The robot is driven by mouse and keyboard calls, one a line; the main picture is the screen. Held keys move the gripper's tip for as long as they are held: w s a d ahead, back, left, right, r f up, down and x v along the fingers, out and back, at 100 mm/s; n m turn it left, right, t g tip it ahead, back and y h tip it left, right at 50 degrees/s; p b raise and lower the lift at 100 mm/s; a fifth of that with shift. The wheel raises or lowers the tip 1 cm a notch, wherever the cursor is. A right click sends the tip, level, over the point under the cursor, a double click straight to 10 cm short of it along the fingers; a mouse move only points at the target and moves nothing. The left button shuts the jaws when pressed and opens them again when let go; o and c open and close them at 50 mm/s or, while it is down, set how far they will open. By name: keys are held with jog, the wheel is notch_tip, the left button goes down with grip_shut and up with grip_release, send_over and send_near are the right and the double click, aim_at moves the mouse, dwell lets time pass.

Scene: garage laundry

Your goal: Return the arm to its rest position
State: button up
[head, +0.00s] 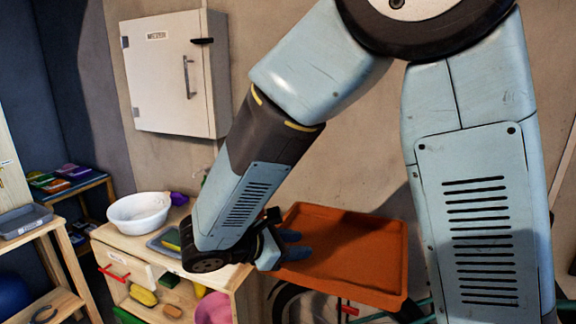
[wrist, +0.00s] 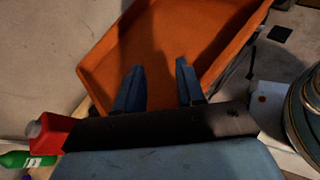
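My arm reaches across the head view from the upper right down to the centre. My gripper (head: 291,244) is at its lower end, over the left edge of the orange tray (head: 375,268). In the wrist view the two blue fingers of my gripper (wrist: 158,84) stand apart with nothing between them. The orange tray (wrist: 170,40) fills the area beyond the fingers. I cannot tell how high the fingertips are above it.
A wooden cabinet (head: 136,258) with a white bowl (head: 138,213) stands left of my gripper. A white wall cabinet (head: 168,75) hangs above. A red container (wrist: 50,132) and a green bottle (wrist: 25,160) lie at lower left in the wrist view. Shelves stand far left.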

jog(key=s+d+r+m+y, duration=0.3)
jog(key=d+r+m, duration=0.1)
jog(key=d+m, duration=0.3)
jog(key=s+d+r+m+g+y, duration=0.1)
jog(key=s+d+r+m+y, duration=0.3)
jog(key=d+m, duration=0.3)
jog(key=s+d+r+m+y, duration=0.4)
jog(key=d+m, duration=0.3)
jog(key=d, duration=0.1)
jog(key=shift+r+m+g, duration=0.3)
jog(key=shift+g, duration=0.1)
